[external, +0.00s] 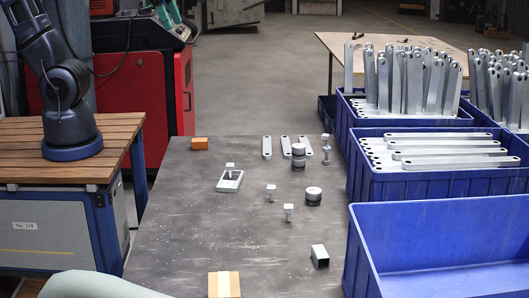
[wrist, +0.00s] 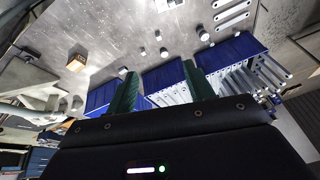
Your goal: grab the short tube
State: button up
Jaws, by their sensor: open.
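The short tube (external: 320,257) is a small square metal piece with a dark open end. It lies on the grey table (external: 170,240) at the front right, close to the empty blue bin, in the external view. In the wrist view I cannot tell it surely from the other small parts. My gripper (wrist: 160,85) shows in the wrist view with its two dark green fingers wide apart and nothing between them. It does not show in the external view.
An empty blue bin (external: 357,254) and bins of brackets (external: 358,180) line the table's right side. The table's left front is clear.

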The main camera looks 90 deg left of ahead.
jog(key=w+d+f+m, duration=0.2)
jog(key=w+d, duration=0.1)
jog(key=w, duration=0.4)
jog(key=w+d+f+m, duration=0.2)
jog(key=w+d, duration=0.1)
jog(key=w, duration=0.3)
jog(key=m+g+h, duration=0.4)
jog(key=m+h, duration=0.1)
jog(key=m, duration=0.5)
send_over(323, 254)
jog(key=a, duration=0.5)
notch_tip(323, 254, down, 35)
jog(key=shift+x, duration=5.6)
jog(key=shift+s, duration=0.2)
jog(key=c, duration=1.1)
